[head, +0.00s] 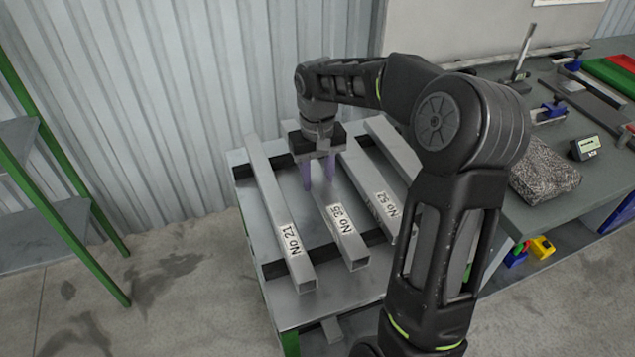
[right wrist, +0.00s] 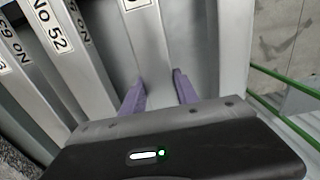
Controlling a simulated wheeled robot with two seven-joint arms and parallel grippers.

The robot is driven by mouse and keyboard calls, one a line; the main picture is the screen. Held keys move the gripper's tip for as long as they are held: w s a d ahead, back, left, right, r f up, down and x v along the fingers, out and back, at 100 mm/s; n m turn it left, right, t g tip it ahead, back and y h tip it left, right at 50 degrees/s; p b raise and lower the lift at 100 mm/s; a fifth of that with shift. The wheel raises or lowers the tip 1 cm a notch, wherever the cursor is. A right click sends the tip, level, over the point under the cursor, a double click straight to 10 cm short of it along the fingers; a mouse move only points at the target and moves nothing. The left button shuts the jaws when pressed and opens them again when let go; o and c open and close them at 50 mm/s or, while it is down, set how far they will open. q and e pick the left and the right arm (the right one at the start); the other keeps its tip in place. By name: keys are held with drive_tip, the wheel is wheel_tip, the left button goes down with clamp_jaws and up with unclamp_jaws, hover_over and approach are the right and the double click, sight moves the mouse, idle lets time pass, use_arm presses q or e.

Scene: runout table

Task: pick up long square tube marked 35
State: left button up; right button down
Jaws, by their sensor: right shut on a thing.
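The long square tube marked No 35 (head: 345,235) is a grey metal tube on the rack table, between the tubes marked No 21 (head: 275,210) and No 52 (head: 375,192). My right gripper (head: 319,188) reaches down from above with its purple fingers on either side of tube 35, towards its far half. It is shut on that tube. In the right wrist view, the tube (right wrist: 154,45) runs between the two fingers (right wrist: 159,88). I cannot see clear space between the tube and its dark supports. My left gripper is not in view.
The table (head: 300,312) has dark cross bars under the tubes. More tubes lie to the right, partly behind my arm. A workbench (head: 545,195) with tools stands at right, a green-framed shelf (head: 85,205) at left. A corrugated wall (head: 150,100) rises behind.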

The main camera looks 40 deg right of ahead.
sight(317, 176)
wheel_tip(317, 176, up, 8)
drive_tip(key=shift+r, duration=0.15)
idle(0.7)
